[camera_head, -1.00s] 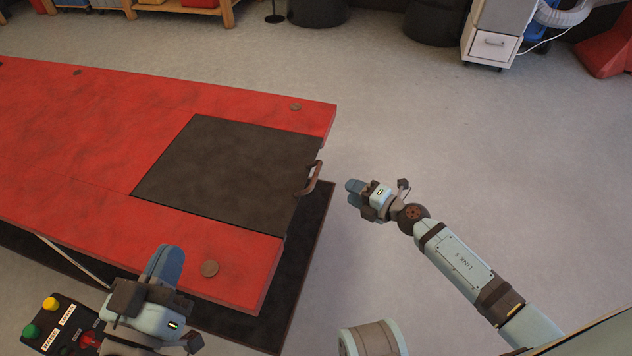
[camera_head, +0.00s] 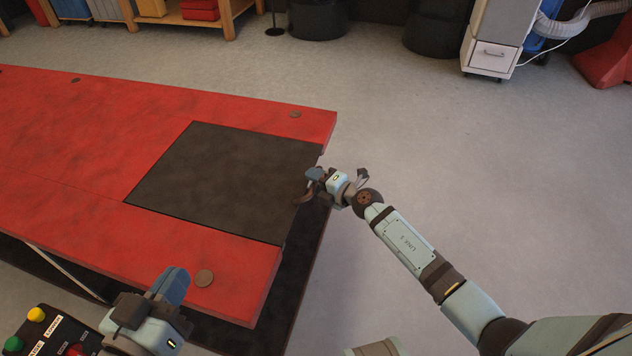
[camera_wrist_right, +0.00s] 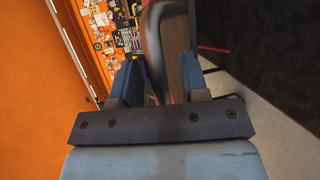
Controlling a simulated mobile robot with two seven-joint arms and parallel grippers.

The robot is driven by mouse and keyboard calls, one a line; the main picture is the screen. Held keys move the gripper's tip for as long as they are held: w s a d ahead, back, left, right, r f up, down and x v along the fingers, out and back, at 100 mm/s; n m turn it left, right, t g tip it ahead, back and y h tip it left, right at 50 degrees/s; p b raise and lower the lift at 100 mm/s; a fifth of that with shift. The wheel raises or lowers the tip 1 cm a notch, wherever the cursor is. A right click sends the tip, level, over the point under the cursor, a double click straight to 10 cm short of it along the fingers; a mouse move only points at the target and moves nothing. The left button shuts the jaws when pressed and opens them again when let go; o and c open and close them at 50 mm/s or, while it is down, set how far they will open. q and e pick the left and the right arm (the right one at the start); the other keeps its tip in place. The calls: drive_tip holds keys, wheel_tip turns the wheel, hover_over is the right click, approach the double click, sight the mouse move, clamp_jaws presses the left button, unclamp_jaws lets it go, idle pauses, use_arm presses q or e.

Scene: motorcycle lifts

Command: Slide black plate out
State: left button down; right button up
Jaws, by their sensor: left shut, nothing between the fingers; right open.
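The black plate (camera_head: 220,178) lies in the end of the red lift table (camera_head: 70,150), flush with its top as far as I can see. Its brown handle (camera_head: 305,194) is at the right edge, partly hidden by my right gripper (camera_head: 312,180). In the right wrist view, the handle (camera_wrist_right: 172,50) lies between the two blue fingers of my right gripper (camera_wrist_right: 162,78), which are open around it. My left gripper (camera_head: 173,284) is shut and empty near the table's front edge.
A control box (camera_head: 45,330) with coloured buttons is at the lower left. A dark base (camera_head: 300,285) lies under the table end. The floor (camera_head: 450,140) right of the table is clear. A white cabinet (camera_head: 492,55) stands at the back right.

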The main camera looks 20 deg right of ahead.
clamp_jaws()
